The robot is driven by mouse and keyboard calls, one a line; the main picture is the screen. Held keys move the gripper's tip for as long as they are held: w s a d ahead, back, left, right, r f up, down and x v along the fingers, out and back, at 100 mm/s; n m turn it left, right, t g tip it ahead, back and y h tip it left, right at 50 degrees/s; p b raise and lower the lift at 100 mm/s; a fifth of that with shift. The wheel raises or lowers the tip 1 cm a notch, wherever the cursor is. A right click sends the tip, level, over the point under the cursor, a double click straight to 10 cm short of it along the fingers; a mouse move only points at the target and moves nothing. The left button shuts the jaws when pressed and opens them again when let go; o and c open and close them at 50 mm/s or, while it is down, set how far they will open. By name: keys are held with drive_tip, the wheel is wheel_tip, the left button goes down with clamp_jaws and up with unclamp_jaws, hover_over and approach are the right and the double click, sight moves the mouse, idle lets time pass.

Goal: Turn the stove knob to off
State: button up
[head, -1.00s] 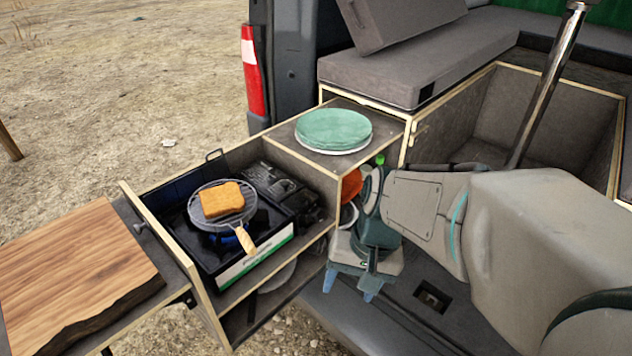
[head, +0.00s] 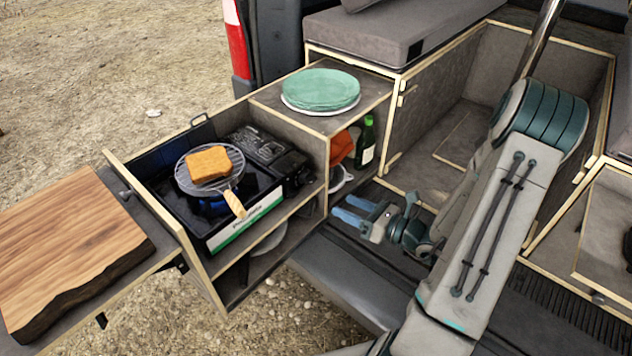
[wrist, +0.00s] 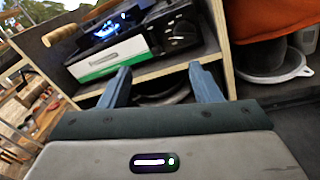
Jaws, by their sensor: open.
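The camping stove (head: 236,232) sits in the pull-out drawer at the left, its green-and-white front strip facing me. It also shows in the wrist view (wrist: 110,62). The stove knob (wrist: 181,42) is a dark round shape on the black right part of its front in the wrist view; its exact setting is too small to tell. Blue flame (wrist: 122,22) shows at the burner. My gripper (head: 348,208) is open and empty, right of the drawer, its blue fingers pointing left toward the stove. In the wrist view my gripper (wrist: 159,70) has its fingertips apart, below and short of the knob.
Toast (head: 209,164) lies on a round wire grill (head: 183,180) with a wooden handle above the burner. Green plates (head: 320,89) stand on the cabinet top. A bottle (head: 366,145) and orange item (head: 341,148) are in the open cubby. A wooden board (head: 70,245) is at left.

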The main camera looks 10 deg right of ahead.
sight(313, 180)
drive_tip(key=w+a+m, duration=0.1)
drive_tip(key=w+a, duration=0.1)
drive_tip(key=w, duration=0.2)
drive_tip(key=w+a+f+t+h+p, duration=0.1)
drive_tip(key=w, duration=0.3)
drive_tip(key=w+a+m+t, duration=0.1)
drive_tip(key=w+a, duration=0.1)
drive_tip(key=w, duration=0.1)
drive_tip(key=shift+w+a+f+m+h, duration=0.2)
drive_tip(key=shift+w+a+m+h, duration=0.1)
drive_tip(key=shift+w, duration=0.1)
drive_tip(key=shift+c, duration=0.4)
drive_tip(key=shift+p, duration=0.3)
drive_tip(key=c, duration=0.9)
